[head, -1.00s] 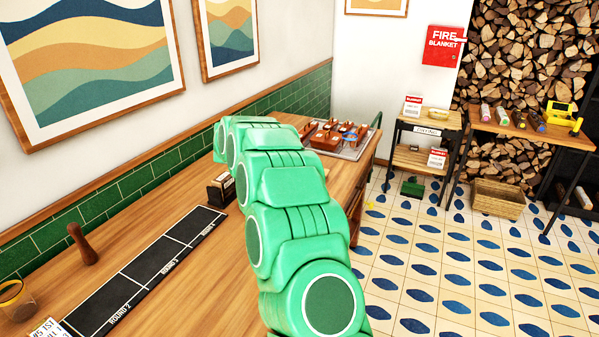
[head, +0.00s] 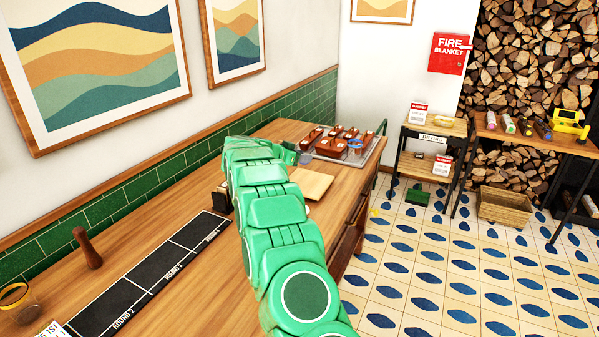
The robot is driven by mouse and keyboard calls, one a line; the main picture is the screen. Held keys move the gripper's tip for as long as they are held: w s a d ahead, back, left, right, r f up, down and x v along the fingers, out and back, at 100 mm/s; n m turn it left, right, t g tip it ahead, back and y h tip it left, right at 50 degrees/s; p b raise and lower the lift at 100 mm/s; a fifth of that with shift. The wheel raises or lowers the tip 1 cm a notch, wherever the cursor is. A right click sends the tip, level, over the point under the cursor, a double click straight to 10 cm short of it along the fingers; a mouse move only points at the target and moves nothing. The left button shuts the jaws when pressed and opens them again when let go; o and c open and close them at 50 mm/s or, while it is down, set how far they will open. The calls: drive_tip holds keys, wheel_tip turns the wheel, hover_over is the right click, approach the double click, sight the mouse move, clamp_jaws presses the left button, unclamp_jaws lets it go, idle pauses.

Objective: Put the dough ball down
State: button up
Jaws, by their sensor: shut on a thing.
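My green arm (head: 283,235) reaches forward over the wooden counter (head: 182,215). Its far end bends out of sight behind its own links, and my gripper's fingers do not show. I cannot see what they hold. A small pale shape (head: 308,210) shows just right of my arm, in front of a light wooden board (head: 311,184). It may be the dough ball, but too little of it shows to tell. Most of the counter behind my arm is hidden.
A black mat with marked rounds (head: 150,273) lies along the counter, with a brown wooden pestle-like tool (head: 87,248) beside it. A tray (head: 372,151) with several reddish-brown containers stands at the far end. The tiled floor (head: 440,270) at right is open.

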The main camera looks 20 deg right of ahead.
drive_tip(key=shift+w+d+f, duration=0.15)
drive_tip(key=shift+w+f, duration=0.35)
drive_tip(key=shift+w, duration=0.1)
hover_over(300, 179)
drive_tip(key=shift+s+a+f, duration=0.1)
drive_tip(key=shift+s+f, duration=0.05)
drive_tip(key=shift+f, duration=1)
drive_tip(key=shift+s+a+f, duration=0.1)
drive_tip(key=shift+s+f, duration=0.05)
drive_tip(key=shift+f, duration=1)
drive_tip(key=shift+w+f, duration=0.15)
drive_tip(key=shift+f, duration=0.05)
drive_tip(key=shift+w+f, duration=0.1)
drive_tip(key=shift+f, duration=1.4)
drive_tip(key=shift+f, duration=0.1)
drive_tip(key=o, duration=1.1)
drive_tip(key=shift+f, duration=0.1)
